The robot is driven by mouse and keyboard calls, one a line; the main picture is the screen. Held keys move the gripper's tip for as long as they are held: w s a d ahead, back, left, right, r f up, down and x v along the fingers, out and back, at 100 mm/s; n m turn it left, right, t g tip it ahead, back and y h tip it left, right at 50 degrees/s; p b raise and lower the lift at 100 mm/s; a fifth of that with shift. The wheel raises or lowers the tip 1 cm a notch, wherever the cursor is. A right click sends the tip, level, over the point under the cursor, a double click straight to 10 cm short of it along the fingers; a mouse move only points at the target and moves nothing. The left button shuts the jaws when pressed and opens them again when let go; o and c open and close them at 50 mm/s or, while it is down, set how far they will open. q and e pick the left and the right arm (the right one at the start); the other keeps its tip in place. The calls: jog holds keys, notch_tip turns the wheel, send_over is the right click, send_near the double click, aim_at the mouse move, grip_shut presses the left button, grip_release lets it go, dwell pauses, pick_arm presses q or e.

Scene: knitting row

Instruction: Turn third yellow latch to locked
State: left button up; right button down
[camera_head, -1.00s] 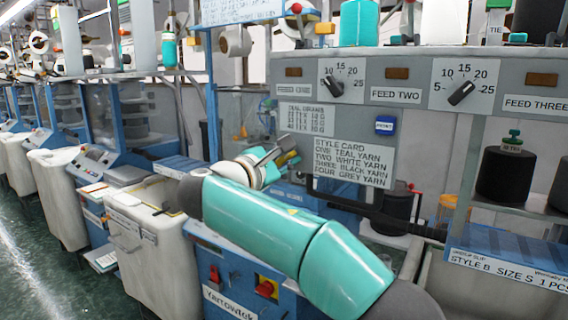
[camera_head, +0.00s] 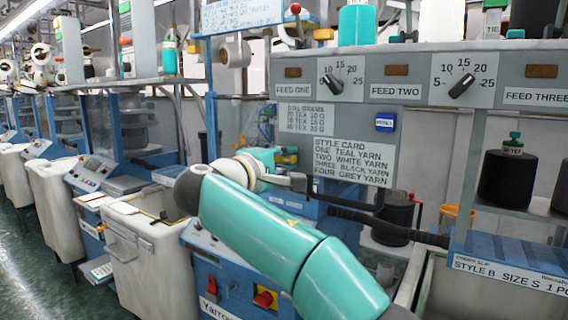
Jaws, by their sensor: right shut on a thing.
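My right gripper (camera_head: 290,170) is at the end of my teal arm, in the middle of the head view, in front of the blue knitting machine below the style card. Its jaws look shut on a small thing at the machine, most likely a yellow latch. The held thing is largely hidden by the fingers and wrist, so its angle cannot be told. A row of several latches cannot be made out. My left gripper is not in view.
The grey feed panel (camera_head: 412,97) with two black dials is above the gripper. A white bin (camera_head: 143,250) stands left of my arm. A dark bar (camera_head: 385,226) runs right of the gripper. Black yarn cones (camera_head: 505,178) stand on the right shelf.

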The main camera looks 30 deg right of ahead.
jog(key=shift+f, duration=0.25)
jog(key=c, duration=1.1)
grip_release()
jog(key=shift+s+d+r, duration=0.1)
jog(key=shift+a, duration=0.35)
jog(key=v, duration=1.1)
jog(key=shift+a, duration=0.2)
